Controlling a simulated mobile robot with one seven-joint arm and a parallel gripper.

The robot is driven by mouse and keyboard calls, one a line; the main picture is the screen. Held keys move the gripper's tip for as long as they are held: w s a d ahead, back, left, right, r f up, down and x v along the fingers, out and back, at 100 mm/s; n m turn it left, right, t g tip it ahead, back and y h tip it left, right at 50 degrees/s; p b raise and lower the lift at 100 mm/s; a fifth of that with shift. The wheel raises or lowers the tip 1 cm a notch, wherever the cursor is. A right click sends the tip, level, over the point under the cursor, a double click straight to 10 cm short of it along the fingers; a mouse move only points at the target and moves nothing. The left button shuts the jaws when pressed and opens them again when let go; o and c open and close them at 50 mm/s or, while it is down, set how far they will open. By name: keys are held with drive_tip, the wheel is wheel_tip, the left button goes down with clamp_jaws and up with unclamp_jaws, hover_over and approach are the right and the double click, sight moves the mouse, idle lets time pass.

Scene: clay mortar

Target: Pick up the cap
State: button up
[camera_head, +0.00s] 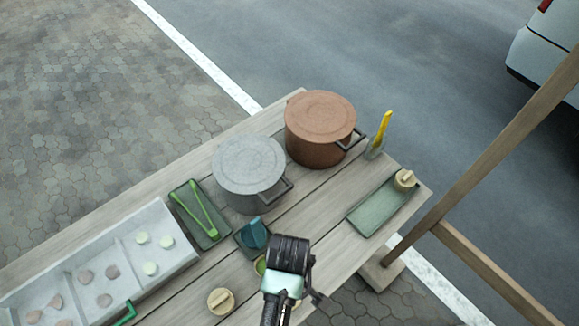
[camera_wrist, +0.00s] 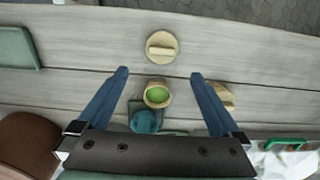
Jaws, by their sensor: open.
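A round, pale wooden cap with a bar handle (camera_wrist: 162,47) lies on the table in the wrist view, beyond and between my fingertips. A second wooden cap (camera_wrist: 222,95) is partly hidden by my right finger; it shows whole in the head view (camera_head: 221,301). A third similar cap (camera_head: 404,180) sits at the far end of the green tray. My gripper (camera_wrist: 159,73) is open and empty above the table, its blue fingers wide apart. A small wooden cup with green inside (camera_wrist: 157,95) lies between the fingers; in the head view my arm covers most of it.
A teal object (camera_head: 254,233) stands on a small dark tray. A grey pot (camera_head: 248,170), a copper pot (camera_head: 318,125), a green tray (camera_head: 372,215), green tongs (camera_head: 200,212) and a white divided box (camera_head: 150,245) surround it. Bare planks lie between them.

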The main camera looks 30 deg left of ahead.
wheel_tip(320, 180, down, 5)
drive_tip(key=shift+r, duration=0.15)
drive_tip(key=shift+s+d+f, duration=0.1)
drive_tip(key=shift+s+f, duration=0.05)
drive_tip(key=shift+f, duration=1.2)
drive_tip(key=shift+s+d+f, duration=0.1)
drive_tip(key=shift+f, duration=1.2)
drive_tip(key=c, duration=1.2)
drive_tip(key=shift+r, duration=0.15)
